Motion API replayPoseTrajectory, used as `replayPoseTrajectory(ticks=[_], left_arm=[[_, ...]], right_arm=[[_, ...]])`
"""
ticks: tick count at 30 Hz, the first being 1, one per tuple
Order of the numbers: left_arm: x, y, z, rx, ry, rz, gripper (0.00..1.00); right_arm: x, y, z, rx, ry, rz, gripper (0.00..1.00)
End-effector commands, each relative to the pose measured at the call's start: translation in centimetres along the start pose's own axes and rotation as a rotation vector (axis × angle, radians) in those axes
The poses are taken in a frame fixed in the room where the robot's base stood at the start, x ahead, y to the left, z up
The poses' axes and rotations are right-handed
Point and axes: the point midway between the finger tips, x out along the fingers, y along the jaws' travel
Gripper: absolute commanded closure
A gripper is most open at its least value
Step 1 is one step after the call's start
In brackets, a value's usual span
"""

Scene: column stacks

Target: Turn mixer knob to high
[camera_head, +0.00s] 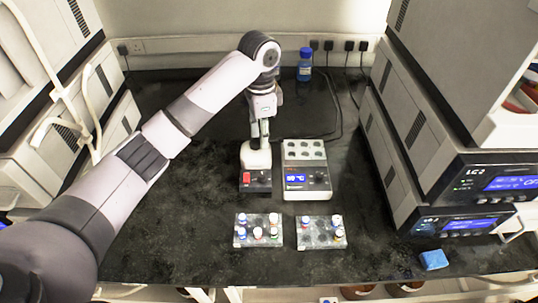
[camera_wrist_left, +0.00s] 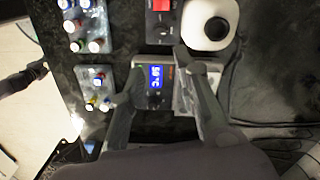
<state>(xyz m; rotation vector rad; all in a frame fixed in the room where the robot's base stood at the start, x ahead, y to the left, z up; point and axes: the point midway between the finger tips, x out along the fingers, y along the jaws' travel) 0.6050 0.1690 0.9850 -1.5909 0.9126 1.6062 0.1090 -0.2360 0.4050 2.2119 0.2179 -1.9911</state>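The mixer (camera_head: 256,180) is a small black box with a white round top, standing left of the heating block. Its red switch (camera_head: 247,178) is at the front left. In the left wrist view the mixer shows at the top, with its red switch (camera_wrist_left: 160,5), dark knob (camera_wrist_left: 161,31) and white top (camera_wrist_left: 208,22). The knob's setting is too small to read. My left gripper (camera_head: 264,136) points down over the back of the mixer. In the left wrist view its two fingers (camera_wrist_left: 158,68) are apart, with nothing held between them. My right gripper is in neither view.
A white heating block (camera_head: 306,155) with a blue display stands close right of the mixer. Two vial racks (camera_head: 241,238) (camera_head: 308,241) lie in front. A blue-capped bottle (camera_head: 305,65) stands at the back. Instruments (camera_head: 470,190) line the right side. A blue block (camera_head: 433,260) lies front right.

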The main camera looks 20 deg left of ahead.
Motion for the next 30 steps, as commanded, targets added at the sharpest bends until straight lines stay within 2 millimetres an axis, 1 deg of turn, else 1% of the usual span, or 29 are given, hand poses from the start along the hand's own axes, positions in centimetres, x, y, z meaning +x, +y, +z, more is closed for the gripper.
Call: replayPoseTrajectory(ticks=[1, 3, 5, 8, 9, 12, 15, 17, 19, 24, 27, 30], left_arm=[[-0.3, -0.2, 0.1, -0.001, -0.005, 0.000, 0.71], [-0.3, -0.4, 0.2, 0.000, -0.007, 0.001, 0.71], [0.1, -0.4, 0.2, 0.000, -0.008, 0.002, 0.71], [1.4, -0.3, 0.2, 0.000, -0.008, 0.003, 0.71], [2.1, -0.3, 0.2, 0.000, -0.008, 0.003, 0.71], [4.3, -0.3, 0.2, 0.000, -0.009, 0.004, 0.71], [6.5, -0.3, 0.2, -0.001, -0.009, 0.003, 0.71], [7.8, -0.3, 0.3, -0.001, -0.009, 0.004, 0.71], [9.4, -0.3, 0.2, -0.001, -0.008, 0.003, 0.71], [12.9, -0.3, 0.3, -0.002, -0.008, 0.002, 0.71], [14.5, -0.3, 0.2, 0.000, -0.006, 0.001, 0.71], [15.7, -0.3, 0.2, 0.000, -0.006, 0.000, 0.71]], right_arm=[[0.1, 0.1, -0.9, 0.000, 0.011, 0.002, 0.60], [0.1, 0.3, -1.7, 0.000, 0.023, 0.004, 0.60], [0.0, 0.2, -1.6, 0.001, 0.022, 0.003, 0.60], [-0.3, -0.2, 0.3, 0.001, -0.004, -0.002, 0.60], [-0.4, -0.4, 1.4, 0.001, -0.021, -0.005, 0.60], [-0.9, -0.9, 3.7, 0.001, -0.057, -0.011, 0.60], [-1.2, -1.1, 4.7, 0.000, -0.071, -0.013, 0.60], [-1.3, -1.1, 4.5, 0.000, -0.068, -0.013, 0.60], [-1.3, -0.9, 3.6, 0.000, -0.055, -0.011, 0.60], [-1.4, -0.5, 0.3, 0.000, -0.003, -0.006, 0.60], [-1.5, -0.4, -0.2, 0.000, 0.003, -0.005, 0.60], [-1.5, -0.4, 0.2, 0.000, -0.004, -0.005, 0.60]])
